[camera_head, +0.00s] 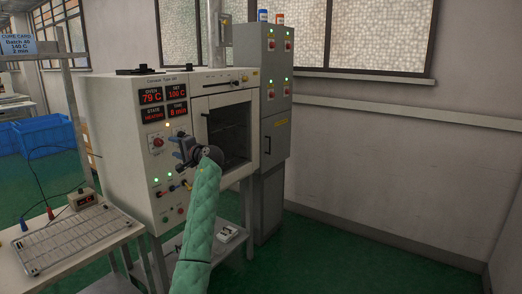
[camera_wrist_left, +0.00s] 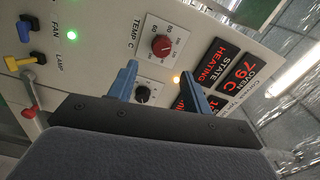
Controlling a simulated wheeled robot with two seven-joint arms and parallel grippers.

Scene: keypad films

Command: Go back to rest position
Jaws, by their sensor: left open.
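My left gripper (camera_head: 179,146) is open and empty in front of the control panel of the cream oven (camera_head: 212,88); its green-sleeved arm rises from below. In the left wrist view the two blue fingers of the gripper (camera_wrist_left: 164,86) stand apart, with a small black knob (camera_wrist_left: 142,95) showing between them. I cannot tell whether they touch it. A red TEMP C knob (camera_wrist_left: 163,46) lies just beyond. The display (camera_head: 151,96) reads oven 79 C, set 100 C; the state display (camera_wrist_left: 211,68) reads heating. My right gripper is not in view.
A grey cabinet (camera_head: 274,140) stands against the oven's right side. The green floor (camera_head: 330,262) at right is clear.

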